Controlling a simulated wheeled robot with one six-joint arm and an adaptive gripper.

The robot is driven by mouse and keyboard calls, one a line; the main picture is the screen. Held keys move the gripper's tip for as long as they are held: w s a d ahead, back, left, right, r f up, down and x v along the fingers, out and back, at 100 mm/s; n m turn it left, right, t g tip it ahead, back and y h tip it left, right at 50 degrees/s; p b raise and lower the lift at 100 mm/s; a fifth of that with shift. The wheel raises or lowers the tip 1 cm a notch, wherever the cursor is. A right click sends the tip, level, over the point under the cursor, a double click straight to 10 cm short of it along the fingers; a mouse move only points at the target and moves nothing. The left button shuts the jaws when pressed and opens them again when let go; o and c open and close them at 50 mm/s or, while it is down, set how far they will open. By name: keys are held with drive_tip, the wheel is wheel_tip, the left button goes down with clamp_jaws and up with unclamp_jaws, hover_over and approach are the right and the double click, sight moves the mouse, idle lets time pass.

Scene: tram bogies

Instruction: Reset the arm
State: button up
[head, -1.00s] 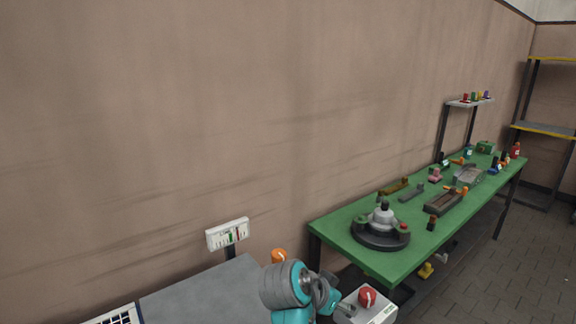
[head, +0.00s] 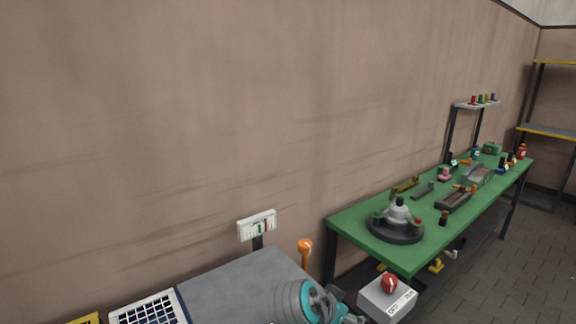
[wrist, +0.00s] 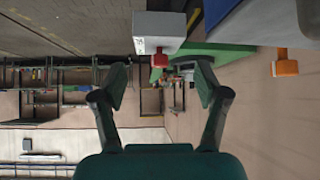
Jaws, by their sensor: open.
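My gripper (wrist: 160,95) shows in the wrist view with its two dark fingers spread wide apart and nothing between them. The wrist view is upside down. Past the fingers it shows the white box with a red knob (wrist: 160,28) and an orange-topped post (wrist: 285,67). In the head view only the teal and grey links of my arm show at the bottom edge; the gripper itself cannot be made out there.
A green table (head: 405,258) holds a dark turntable (head: 393,232) and several small parts. The white box (head: 385,300), orange-topped post (head: 305,250) and grey bench (head: 225,285) with a white grid tray (head: 150,308) stand near my arm. Shelving (head: 545,130) is far right.

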drive_tip(key=s+d+f+n+t+y, duration=0.1)
drive_tip(key=s+d+f+n, duration=0.2)
drive_tip(key=f, duration=0.5)
drive_tip(key=s+d+f+n+t+y, duration=0.1)
drive_tip(key=s+f+n+t, duration=0.1)
drive_tip(key=s+f, duration=0.4)
drive_tip(key=s+d+f+n+t+y, duration=0.25)
drive_tip(key=s+f, duration=0.55)
drive_tip(key=s, duration=0.4)
drive_tip(key=s+a+r+n+y, duration=0.1)
drive_tip(key=s+r+n+y, duration=0.15)
drive_tip(key=s, duration=1.25)
drive_tip(key=s+r+t, duration=0.3)
drive_tip(key=s+r, duration=0.8)
drive_tip(key=s, duration=0.1)
drive_tip(key=shift+m, duration=0.4)
drive_tip(key=shift+d, duration=0.1)
